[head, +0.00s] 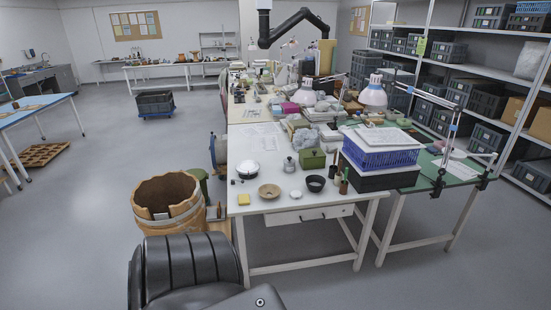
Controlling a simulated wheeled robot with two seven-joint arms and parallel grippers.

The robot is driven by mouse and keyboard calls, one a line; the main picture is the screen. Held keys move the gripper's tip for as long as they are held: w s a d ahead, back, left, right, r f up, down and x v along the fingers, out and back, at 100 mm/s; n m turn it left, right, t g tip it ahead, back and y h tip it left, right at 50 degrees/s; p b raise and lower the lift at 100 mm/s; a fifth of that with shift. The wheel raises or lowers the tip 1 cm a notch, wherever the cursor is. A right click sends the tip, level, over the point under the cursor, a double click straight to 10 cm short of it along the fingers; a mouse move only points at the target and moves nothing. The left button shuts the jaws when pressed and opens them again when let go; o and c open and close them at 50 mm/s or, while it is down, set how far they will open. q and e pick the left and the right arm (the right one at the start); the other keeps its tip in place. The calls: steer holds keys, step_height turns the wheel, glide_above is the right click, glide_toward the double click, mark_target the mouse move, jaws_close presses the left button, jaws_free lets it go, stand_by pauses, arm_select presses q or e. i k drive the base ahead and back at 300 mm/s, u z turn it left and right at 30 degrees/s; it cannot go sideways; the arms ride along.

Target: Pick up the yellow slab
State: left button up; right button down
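A small flat yellow slab (243,199) lies on the near left corner of the white table (266,222). It sits left of a tan bowl (269,191) and in front of a round white-lidded container (249,170), apart from both. A taller pale yellow upright piece (326,57) stands far back among the clutter; I cannot tell what it is. Neither of my grippers shows in the head view.
A dark bowl (316,184), a green box (312,159) and a blue crate (378,151) stand further right on the table. A wooden tub (169,203) is on the floor left of the table. Open grey floor (80,235) lies further left.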

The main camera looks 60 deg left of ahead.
mark_target(243, 199)
steer(key=i, duration=0.4)
steer(key=u, duration=1.4)
steer(key=i, duration=2.15)
steer(key=u, duration=1)
